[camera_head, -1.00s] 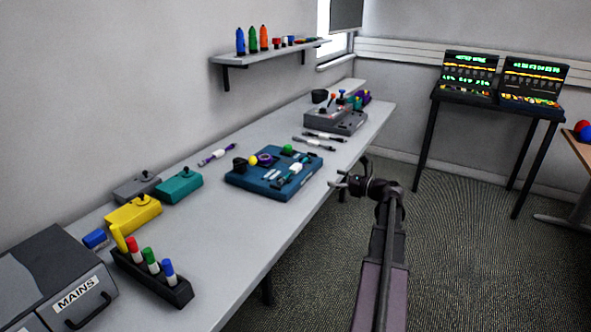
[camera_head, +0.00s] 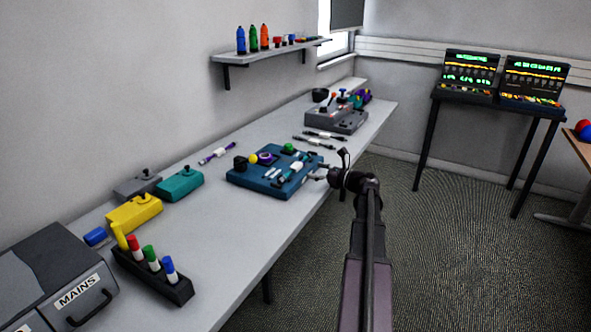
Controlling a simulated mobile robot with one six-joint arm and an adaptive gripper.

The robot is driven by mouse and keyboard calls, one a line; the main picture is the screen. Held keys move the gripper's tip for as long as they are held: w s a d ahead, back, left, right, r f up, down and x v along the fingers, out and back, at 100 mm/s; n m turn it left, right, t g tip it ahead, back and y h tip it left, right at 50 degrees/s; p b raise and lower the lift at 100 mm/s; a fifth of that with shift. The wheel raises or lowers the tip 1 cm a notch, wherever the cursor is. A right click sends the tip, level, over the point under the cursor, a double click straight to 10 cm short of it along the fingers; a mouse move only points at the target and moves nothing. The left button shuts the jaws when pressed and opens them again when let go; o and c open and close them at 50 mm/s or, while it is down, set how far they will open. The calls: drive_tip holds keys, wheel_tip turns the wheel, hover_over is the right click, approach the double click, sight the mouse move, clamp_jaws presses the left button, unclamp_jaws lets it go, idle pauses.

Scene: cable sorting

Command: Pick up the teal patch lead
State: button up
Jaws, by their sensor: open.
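The teal patch lead (camera_head: 289,180), with a white label around its middle, lies on the right part of a dark blue tray (camera_head: 240,184) on the bench. My gripper (camera_head: 326,167) is open and empty, just right of the tray at the bench's front edge. Its fingers point toward the lead, with a small gap between them in the picture. I cannot tell its height above the bench.
A yellow ball, a purple ring (camera_head: 265,158), a green piece and small white pieces share the tray. Two dark leads (camera_head: 318,143) with white labels lie behind it, and a purple lead (camera_head: 217,153) lies left. The bench (camera_head: 235,245) is clear in front.

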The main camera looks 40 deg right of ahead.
sight(300, 166)
drive_tip(key=shift+w+a, duration=0.15)
drive_tip(key=shift+w, duration=0.1)
drive_tip(key=shift+w, duration=0.1)
drive_tip(key=shift+x, duration=2.55)
drive_tip(key=c, duration=1.2)
drive_tip(key=shift+r, duration=0.15)
wheel_tip(300, 166, up, 3)
drive_tip(key=p, duration=0.3)
drive_tip(key=s, duration=0.5)
drive_tip(key=s+a+r+p, duration=0.1)
drive_tip(key=s, duration=0.4)
drive_tip(key=s+p, duration=0.1)
drive_tip(key=s, duration=0.5)
drive_tip(key=shift+a+r, duration=0.35)
drive_tip(key=shift+a, duration=0.05)
